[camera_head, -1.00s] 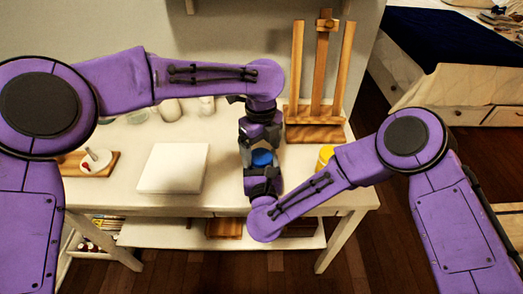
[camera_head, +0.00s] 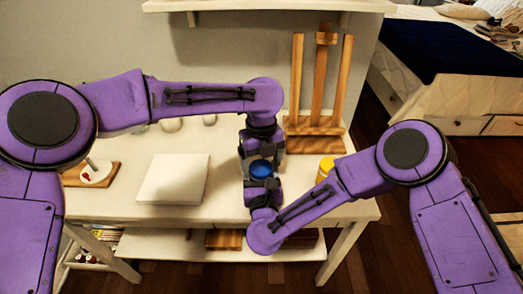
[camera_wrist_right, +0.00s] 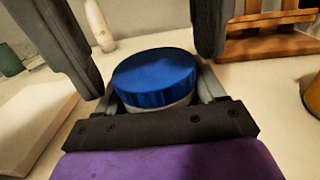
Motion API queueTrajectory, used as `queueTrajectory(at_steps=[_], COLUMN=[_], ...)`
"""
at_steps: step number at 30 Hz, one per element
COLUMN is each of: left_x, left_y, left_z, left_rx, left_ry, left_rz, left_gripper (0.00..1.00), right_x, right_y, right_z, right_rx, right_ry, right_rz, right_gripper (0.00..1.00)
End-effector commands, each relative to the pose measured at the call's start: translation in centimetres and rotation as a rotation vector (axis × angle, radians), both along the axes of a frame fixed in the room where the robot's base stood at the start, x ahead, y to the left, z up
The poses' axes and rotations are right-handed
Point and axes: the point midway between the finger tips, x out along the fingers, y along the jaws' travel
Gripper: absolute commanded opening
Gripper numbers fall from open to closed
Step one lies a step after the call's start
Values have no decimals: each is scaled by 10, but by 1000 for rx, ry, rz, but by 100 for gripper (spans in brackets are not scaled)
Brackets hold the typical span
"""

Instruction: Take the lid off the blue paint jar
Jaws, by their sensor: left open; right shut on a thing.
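The paint jar (camera_wrist_right: 160,103) has a blue lid (camera_wrist_right: 153,76) on it; the blue lid also shows in the head view (camera_head: 261,169). My right gripper (camera_wrist_right: 165,95) is shut on the pale jar body below the lid, from the near side. My left gripper (camera_head: 260,155) is open at the far side of the lid. Its two dark fingers show in the right wrist view, one on each side above the lid, with gaps between them and it. The jar's lower part is hidden.
The jar is over a white table (camera_head: 225,205). A white square panel (camera_head: 173,179) lies to the left. A wooden easel (camera_head: 318,137) stands behind to the right. A yellow-lidded jar (camera_head: 326,166) is close on the right, partly behind my right arm.

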Motion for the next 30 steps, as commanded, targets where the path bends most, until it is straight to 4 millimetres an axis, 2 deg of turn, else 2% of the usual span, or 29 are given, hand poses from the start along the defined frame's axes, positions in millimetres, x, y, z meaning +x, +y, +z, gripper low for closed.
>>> queueTrajectory(at_steps=[8, 9, 14, 22, 27, 30], left_x=[0, 0, 0, 0, 0, 0], left_y=[0, 0, 0, 0, -1, -1], left_z=[-5, -5, -4, -4, -3, -4], left_rx=[1, 1, 0, -1, -1, -2], left_ry=[-1, -1, 0, -1, -3, -2], left_rz=[0, 0, 0, 12, 252, 293], left_gripper=[85, 79, 27, 25, 25, 25], right_x=[0, 0, 0, 0, -1, -1], right_y=[0, 0, 0, 1, 1, 1], right_z=[0, 0, 0, 0, 0, 0], right_rx=[0, 0, 0, 0, 0, 0], right_ry=[0, 0, 0, 0, 0, 0], right_rz=[0, 0, 1, 3, 4, 4], right_gripper=[0, 0, 0, 0, 0, 0])
